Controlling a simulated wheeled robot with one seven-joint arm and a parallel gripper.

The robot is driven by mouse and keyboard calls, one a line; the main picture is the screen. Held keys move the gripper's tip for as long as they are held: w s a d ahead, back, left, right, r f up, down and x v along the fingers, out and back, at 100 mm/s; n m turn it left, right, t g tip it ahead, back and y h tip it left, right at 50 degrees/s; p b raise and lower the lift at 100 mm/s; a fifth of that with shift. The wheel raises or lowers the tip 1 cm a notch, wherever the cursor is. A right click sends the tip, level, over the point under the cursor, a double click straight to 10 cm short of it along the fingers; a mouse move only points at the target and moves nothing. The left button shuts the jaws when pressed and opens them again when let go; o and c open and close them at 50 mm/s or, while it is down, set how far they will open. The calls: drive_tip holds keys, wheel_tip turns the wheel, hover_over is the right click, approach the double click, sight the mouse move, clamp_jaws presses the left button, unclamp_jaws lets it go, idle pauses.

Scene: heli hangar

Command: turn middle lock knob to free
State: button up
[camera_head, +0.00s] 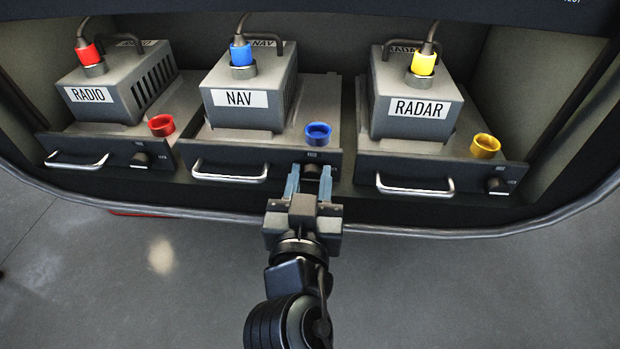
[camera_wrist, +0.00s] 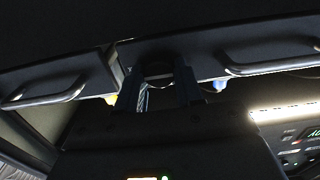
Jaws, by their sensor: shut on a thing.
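The middle lock knob (camera_head: 312,172) is a small dark knob on the front of the NAV tray (camera_head: 229,155), to the right of that tray's silver handle (camera_head: 230,177). My gripper (camera_head: 310,182) reaches it from the front, with one blue finger on each side of the knob, shut on it. In the wrist view the two fingers of my gripper (camera_wrist: 160,90) close around the dark round knob (camera_wrist: 157,68). The fingers hide most of the knob and its markings, so its turn position cannot be told.
The RADIO tray with its knob (camera_head: 141,160) lies to the left and the RADAR tray with its knob (camera_head: 497,185) to the right. Silver handles (camera_head: 77,162) (camera_head: 414,187) stick out from both. The bay's curved lower rim (camera_head: 420,231) runs below. Open grey floor (camera_head: 130,270) lies in front.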

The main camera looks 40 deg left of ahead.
drive_tip(key=n, duration=0.4)
drive_tip(key=n+p, duration=0.1)
drive_tip(key=n, duration=0.3)
drive_tip(key=shift+a+n, duration=0.1)
drive_tip(key=shift+n, duration=0.2)
drive_tip(key=n+p, duration=0.2)
drive_tip(key=n, duration=0.3)
drive_tip(key=shift+s+a+f+n+p, duration=0.1)
drive_tip(key=shift+n+p, duration=0.3)
drive_tip(key=shift+n, duration=0.65)
drive_tip(key=shift+f+n+p, duration=0.1)
drive_tip(key=shift+n+p, duration=0.3)
drive_tip(key=shift+n, duration=0.65)
drive_tip(key=o, duration=1)
